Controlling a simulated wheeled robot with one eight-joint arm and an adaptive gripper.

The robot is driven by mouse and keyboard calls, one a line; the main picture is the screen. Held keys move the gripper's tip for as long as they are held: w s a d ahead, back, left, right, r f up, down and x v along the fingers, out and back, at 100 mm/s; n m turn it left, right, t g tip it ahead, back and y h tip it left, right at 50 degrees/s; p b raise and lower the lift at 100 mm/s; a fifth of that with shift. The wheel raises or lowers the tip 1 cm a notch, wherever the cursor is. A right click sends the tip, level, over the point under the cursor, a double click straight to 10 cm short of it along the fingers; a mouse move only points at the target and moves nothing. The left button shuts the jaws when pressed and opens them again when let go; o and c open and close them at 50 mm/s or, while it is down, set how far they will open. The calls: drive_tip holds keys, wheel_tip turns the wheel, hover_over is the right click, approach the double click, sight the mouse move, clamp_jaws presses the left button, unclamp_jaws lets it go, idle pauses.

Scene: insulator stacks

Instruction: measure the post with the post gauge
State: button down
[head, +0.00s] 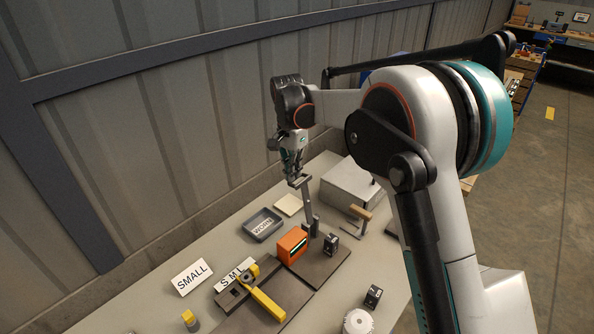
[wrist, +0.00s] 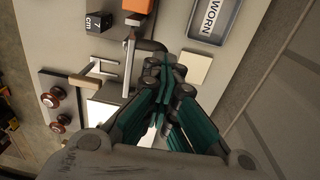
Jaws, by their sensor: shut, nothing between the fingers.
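A slim grey upright post (head: 309,208) with a bracket-like top stands on a dark board, behind an orange block (head: 291,244) with a dark front window. In the wrist view the upright (wrist: 129,62) and the orange block (wrist: 138,6) lie beyond my fingers. A yellow-handled tool (head: 264,301) lies on the board by an S M L label (head: 236,274); I cannot tell which item is the post gauge. My gripper (head: 297,176) is shut and empty, pointing down close to the upright's top; I cannot tell whether they touch. Its teal fingers (wrist: 163,72) also show in the wrist view.
A grey tray marked WORN (head: 263,224) and a pale pad (head: 289,204) lie near the wall. A metal box (head: 350,184), a wooden-handled tool (head: 359,214) and a black 7 cm block (wrist: 97,18) stand nearby. The corrugated wall is close behind.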

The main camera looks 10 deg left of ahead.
drive_tip(key=c, duration=2.3)
unclamp_jaws()
drive_tip(key=shift+s+a+f, duration=0.1)
drive_tip(key=shift+a+f, duration=0.05)
drive_tip(key=shift+f, duration=0.45)
drive_tip(key=shift+s+a+f, duration=0.1)
drive_tip(key=shift+a+f, duration=0.05)
drive_tip(key=shift+f, duration=0.45)
drive_tip(key=o, duration=0.6)
drive_tip(key=shift+o, duration=1.1)
drive_tip(key=shift+w+a+f, duration=0.4)
drive_tip(key=shift+w+a, duration=0.05)
drive_tip(key=shift+o, duration=1.3)
drive_tip(key=shift+a, duration=0.25)
drive_tip(key=shift+s+a+r, duration=0.1)
drive_tip(key=c, duration=0.5)
drive_tip(key=shift+o, duration=0.2)
drive_tip(key=shift+w+d+r, duration=0.1)
drive_tip(key=shift+w+d, duration=0.1)
drive_tip(key=shift+w+d, duration=0.1)
drive_tip(key=shift+d, duration=0.05)
